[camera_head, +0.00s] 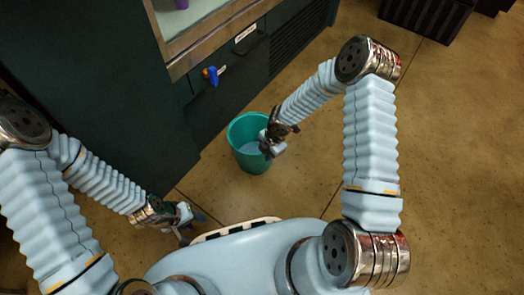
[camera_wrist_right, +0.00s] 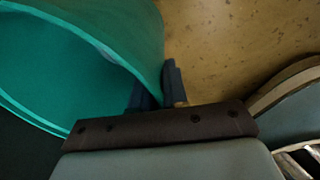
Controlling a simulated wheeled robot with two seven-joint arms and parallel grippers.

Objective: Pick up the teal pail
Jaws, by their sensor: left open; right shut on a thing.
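The teal pail (camera_head: 250,160) is upright in the head view, on or just above the brown floor; I cannot tell which. My left gripper (camera_head: 190,222) is open and empty, low at the left, apart from the pail.
A dark green cabinet (camera_head: 90,70) stands left of the pail, with a light-edged counter (camera_head: 205,35) and a blue-handled tap (camera_head: 210,75). A dark crate (camera_head: 425,15) is at the top right. The floor (camera_head: 460,150) to the right is clear.

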